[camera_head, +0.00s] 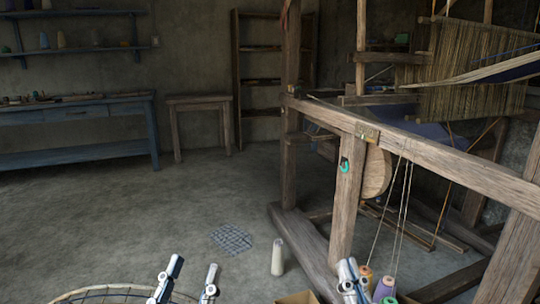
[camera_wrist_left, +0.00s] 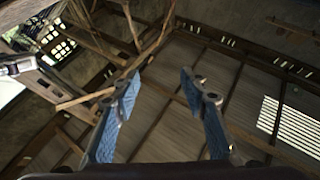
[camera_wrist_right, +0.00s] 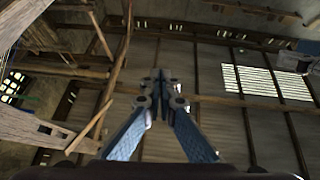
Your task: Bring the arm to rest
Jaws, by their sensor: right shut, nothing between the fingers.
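My left gripper (camera_head: 195,263) is at the bottom of the head view, fingers pointing up and spread apart, with nothing between them. The left wrist view also shows it open (camera_wrist_left: 162,72), with the roof and beams beyond. My right gripper (camera_head: 347,263) is at the bottom right of the head view, in front of the loom's post, fingers up and together. The right wrist view shows its tips meeting (camera_wrist_right: 160,78) with nothing between them. The arms behind both grippers are mostly out of view.
The wooden loom (camera_head: 440,163) fills the right side. A pale cone (camera_head: 278,257) stands on the floor near a checked patch (camera_head: 231,239). Spools (camera_head: 384,288), a box (camera_head: 297,298) and a basket rim (camera_head: 85,292) are at the bottom. The left floor is clear up to a blue bench (camera_head: 80,157).

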